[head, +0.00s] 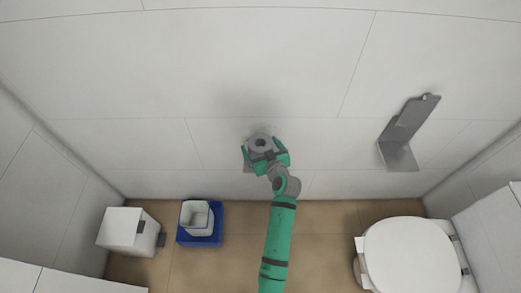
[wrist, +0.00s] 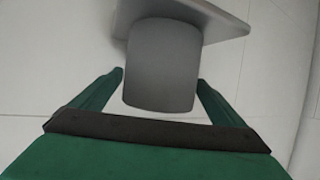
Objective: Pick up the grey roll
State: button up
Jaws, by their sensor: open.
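The grey roll (head: 261,142) is at the back wall, in the middle of the head view. In the wrist view the roll (wrist: 160,62) is a plain grey cylinder with its rounded end towards me. A flat grey plate (wrist: 222,24) is behind it, and the roll appears to rest on or against it. My gripper (head: 262,148) is open, with one green finger on each side of the roll. In the wrist view the gripper (wrist: 161,79) shows gaps between the fingertips and the roll. The contact between roll and plate is partly hidden.
A grey metal holder (head: 399,155) is on the wall at right. A toilet (head: 411,258) stands at lower right. A white box (head: 128,229) and a white container (head: 196,216) on a blue base (head: 204,241) are at lower left. The wall beside the roll is clear.

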jog(key=c, duration=1.2)
jog(key=shift+r, duration=0.15)
